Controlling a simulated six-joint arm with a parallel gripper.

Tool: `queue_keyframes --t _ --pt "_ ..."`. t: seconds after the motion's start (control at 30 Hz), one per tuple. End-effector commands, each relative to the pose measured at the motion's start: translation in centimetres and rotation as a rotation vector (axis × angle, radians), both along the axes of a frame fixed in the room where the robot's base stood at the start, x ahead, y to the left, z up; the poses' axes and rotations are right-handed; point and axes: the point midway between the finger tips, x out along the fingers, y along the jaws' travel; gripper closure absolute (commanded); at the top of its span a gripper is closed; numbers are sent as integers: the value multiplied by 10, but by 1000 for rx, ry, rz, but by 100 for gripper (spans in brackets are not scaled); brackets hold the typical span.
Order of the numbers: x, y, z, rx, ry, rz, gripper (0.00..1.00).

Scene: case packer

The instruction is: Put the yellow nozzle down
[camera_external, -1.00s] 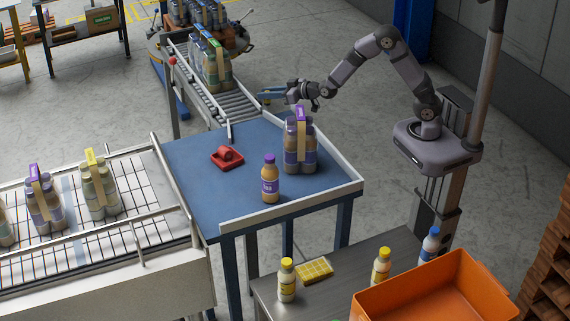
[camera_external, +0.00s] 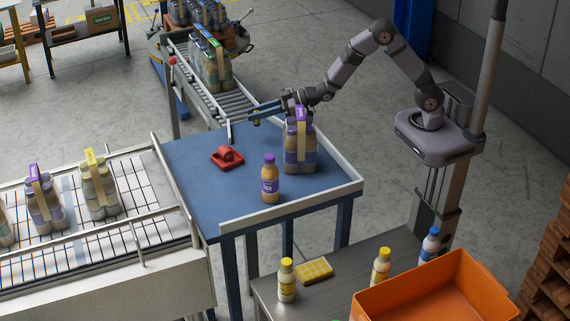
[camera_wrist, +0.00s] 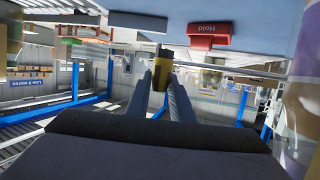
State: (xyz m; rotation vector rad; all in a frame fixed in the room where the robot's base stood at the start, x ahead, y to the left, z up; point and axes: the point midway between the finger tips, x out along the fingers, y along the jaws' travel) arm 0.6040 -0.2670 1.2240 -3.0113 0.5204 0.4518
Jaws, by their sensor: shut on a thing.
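The yellow nozzle (camera_wrist: 158,86) is a small yellow and dark piece between my fingertips in the wrist view. In the external view the nozzle (camera_external: 257,119) is a tiny yellowish spot under the blue-grey fingers. My gripper (camera_external: 254,112), also in the wrist view (camera_wrist: 163,76), is shut on it. It reaches over the back part of the blue table (camera_external: 198,178), behind the purple-labelled bottle pack. The nozzle appears above the table top, apart from it.
A red "Hold" block (camera_external: 227,157) sits left of centre on the table; it also shows in the wrist view (camera_wrist: 208,34). A purple-labelled bottle pack (camera_external: 300,148) and a single purple-capped bottle (camera_external: 270,180) stand right of it. A roller conveyor (camera_external: 226,98) meets the back edge.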

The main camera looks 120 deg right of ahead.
Motion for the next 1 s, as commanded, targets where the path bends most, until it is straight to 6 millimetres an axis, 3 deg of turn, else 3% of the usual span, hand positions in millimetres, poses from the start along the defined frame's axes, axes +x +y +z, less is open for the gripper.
queue_keyframes --t 0.7,1.0 --pt "0 -1 -57 -1 0 -1 100" --pt "0 -1 -65 -1 -2 -1 100"
